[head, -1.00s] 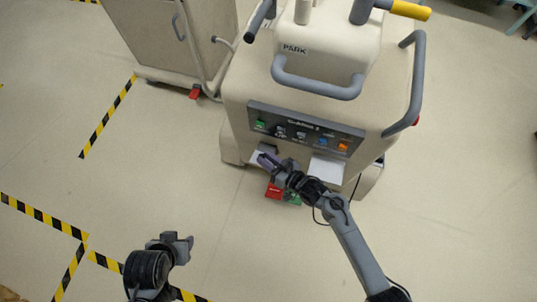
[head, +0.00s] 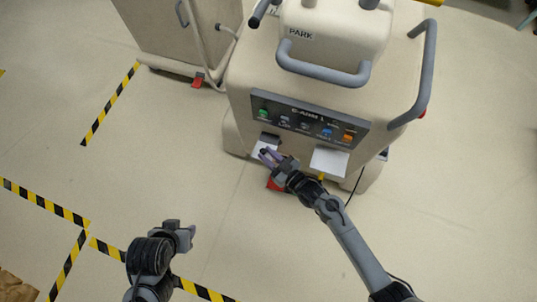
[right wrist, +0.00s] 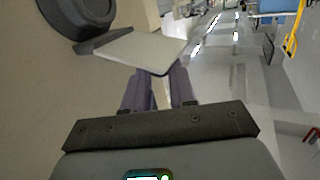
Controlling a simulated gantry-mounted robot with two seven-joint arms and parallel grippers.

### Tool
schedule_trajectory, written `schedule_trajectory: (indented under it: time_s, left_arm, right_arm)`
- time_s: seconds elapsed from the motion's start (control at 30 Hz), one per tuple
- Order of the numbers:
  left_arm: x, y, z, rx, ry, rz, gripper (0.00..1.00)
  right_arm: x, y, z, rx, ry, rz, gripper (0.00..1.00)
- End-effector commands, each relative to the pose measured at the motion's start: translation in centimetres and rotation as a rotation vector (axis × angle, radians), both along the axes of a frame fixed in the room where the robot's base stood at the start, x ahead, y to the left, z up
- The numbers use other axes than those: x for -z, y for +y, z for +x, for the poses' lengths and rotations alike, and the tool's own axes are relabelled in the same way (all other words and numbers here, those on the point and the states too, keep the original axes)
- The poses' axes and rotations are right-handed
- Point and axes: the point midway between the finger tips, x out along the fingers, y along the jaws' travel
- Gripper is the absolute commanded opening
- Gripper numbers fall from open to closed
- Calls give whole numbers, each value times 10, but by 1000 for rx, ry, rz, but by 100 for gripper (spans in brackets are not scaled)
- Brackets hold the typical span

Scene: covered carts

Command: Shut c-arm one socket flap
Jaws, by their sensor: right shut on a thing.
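The C-arm 1 cart (head: 240,90) is a beige covered unit with a dark button panel (head: 305,124). Below the panel a pale left socket flap (head: 259,151) stands out, with a dark opening above it. My right gripper (head: 268,156) is at this flap, its purple-grey fingers partly hiding it. In the right wrist view the flap (right wrist: 140,46) sticks out beside a dark round socket (right wrist: 85,14), and the fingers are shut on its edge. My left gripper (head: 184,234) is low in the head view, over floor, away from the cart; its jaw gap is unclear.
A second pale flap (head: 329,162) sticks out to the right on the same cart. A grey push handle (head: 322,70) crosses above the panel. A red part (head: 274,184) is near the floor under my gripper. Another beige cart (head: 170,40) stands at left. The front floor is clear.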

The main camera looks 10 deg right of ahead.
Motion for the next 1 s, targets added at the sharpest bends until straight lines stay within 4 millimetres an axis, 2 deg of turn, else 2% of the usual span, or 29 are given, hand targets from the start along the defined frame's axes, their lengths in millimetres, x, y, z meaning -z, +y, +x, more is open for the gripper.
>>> schedule_trajectory:
  time_s: [0.03,0.07,0.1,0.37,0.53,1.0]
  left_arm:
    - [0,1,0,1,0,2,43]
    - [0,1,0,2,0,4,43]
    - [0,1,0,4,0,5,43]
    - [0,2,0,5,0,8,43]
    - [-5,1,0,4,0,7,43]
    - [-34,-1,0,-4,0,-7,43]
  right_arm:
    - [0,0,0,1,1,-1,0]
    - [0,0,0,1,1,-1,30]
    - [0,0,0,1,1,-1,36]
    - [0,0,0,0,1,0,36]
    - [-1,-5,-7,0,3,-1,36]
    - [-9,-48,-66,0,4,-2,36]
